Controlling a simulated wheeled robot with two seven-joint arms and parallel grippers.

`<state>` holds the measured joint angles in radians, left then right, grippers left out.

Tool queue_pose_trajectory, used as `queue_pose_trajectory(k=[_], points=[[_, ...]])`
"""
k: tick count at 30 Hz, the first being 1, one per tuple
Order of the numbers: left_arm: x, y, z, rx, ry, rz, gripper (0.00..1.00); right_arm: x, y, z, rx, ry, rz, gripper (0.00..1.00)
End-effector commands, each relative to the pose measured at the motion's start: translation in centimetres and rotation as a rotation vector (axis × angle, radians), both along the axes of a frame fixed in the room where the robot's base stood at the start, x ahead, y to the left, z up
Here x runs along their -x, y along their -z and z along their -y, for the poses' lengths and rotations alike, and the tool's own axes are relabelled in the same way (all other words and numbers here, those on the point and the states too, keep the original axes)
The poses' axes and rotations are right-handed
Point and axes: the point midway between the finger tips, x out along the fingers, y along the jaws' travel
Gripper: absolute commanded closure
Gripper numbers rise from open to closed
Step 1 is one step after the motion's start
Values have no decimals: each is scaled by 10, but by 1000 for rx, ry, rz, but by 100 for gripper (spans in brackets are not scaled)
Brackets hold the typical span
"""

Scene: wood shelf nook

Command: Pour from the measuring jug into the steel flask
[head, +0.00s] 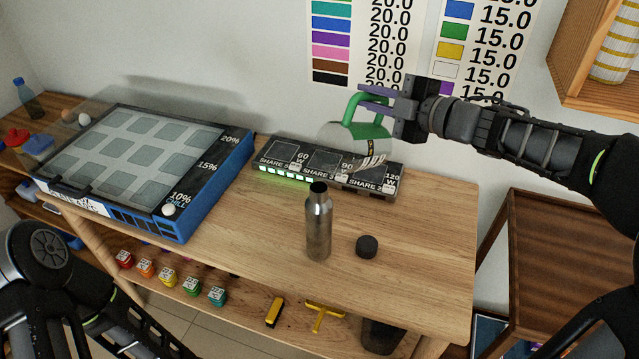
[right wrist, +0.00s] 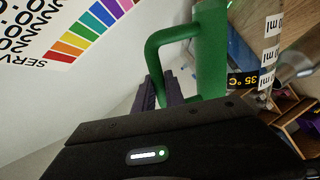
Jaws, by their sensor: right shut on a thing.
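The measuring jug (head: 345,140) has a clear body and a green handle. My right gripper (head: 372,95) is shut on its green handle and holds it in the air above the table, behind and to the right of the flask. In the right wrist view the green handle (right wrist: 168,42) shows between the fingers. The steel flask (head: 319,225) stands upright and open on the table, apart from the jug. A dark round cap (head: 367,246) lies to its right. The flask's neck seems to show at the right edge of the right wrist view. My left gripper is out of view.
A blue cooler box (head: 200,190) with a clear gridded lid takes the table's left side. A black power strip (head: 330,160) with green lights lies behind the flask, under the jug. A wooden shelf (head: 590,60) hangs at upper right. The table's right front (head: 430,270) is clear.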

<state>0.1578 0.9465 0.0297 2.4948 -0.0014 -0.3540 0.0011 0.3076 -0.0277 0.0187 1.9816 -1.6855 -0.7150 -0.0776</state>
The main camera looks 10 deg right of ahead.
Motion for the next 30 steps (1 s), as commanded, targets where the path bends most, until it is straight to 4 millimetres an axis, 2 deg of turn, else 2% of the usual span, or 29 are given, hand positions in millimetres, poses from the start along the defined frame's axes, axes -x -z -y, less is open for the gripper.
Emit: queue_pose_trajectory(k=[17, 23, 30], points=[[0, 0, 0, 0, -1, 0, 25, -1, 2, 2, -13, 0, -7, 100], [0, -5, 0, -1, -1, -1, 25, -6, 9, 11, -79, 0, -43, 100], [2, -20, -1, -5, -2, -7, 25, -15, 32, 27, -232, 1, -128, 100]])
